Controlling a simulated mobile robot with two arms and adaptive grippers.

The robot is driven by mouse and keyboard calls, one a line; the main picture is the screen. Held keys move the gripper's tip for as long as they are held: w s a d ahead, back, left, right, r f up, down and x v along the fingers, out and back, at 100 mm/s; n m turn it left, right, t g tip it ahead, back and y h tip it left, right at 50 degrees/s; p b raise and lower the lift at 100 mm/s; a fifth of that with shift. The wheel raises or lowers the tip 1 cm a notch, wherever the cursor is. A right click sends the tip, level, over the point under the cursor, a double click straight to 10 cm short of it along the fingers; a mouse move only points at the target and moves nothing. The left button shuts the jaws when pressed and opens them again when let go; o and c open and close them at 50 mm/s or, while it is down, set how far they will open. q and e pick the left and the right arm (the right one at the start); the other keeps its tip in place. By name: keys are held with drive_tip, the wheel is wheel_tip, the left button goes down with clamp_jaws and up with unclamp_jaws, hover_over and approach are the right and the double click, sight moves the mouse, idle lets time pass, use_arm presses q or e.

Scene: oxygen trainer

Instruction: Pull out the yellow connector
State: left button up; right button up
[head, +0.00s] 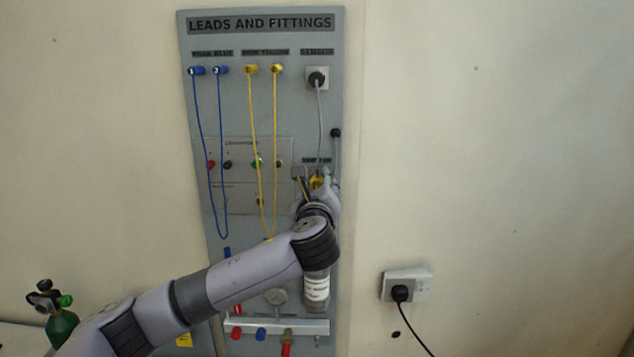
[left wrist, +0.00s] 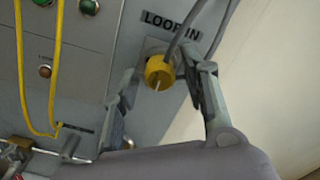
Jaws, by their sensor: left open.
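The yellow connector (left wrist: 158,73) sits in a socket under the "LOOP IN" label in the left wrist view. A grey cable passes close to it. In the head view the connector (head: 317,182) is a small yellow patch at the panel's right side, partly hidden by my gripper. My left gripper (head: 322,186) is at the connector. In the left wrist view its two fingers (left wrist: 165,76) are spread, one on each side of the connector. Whether either finger touches it, I cannot tell. My right gripper is not in view.
The grey panel (head: 230,110) carries blue leads (head: 222,150) and yellow leads (head: 273,150) hanging left of my gripper. A sensor plug (head: 317,79) with a grey cable is above. A wall socket (head: 420,284) with a black plug is at lower right. The wall between is clear.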

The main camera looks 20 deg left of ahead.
use_arm(q)
drive_tip(key=shift+p, duration=0.5)
idle(0.5)
drive_tip(key=shift+c, duration=0.5)
clamp_jaws()
drive_tip(key=n+b, duration=0.2)
drive_tip(key=n, duration=0.1)
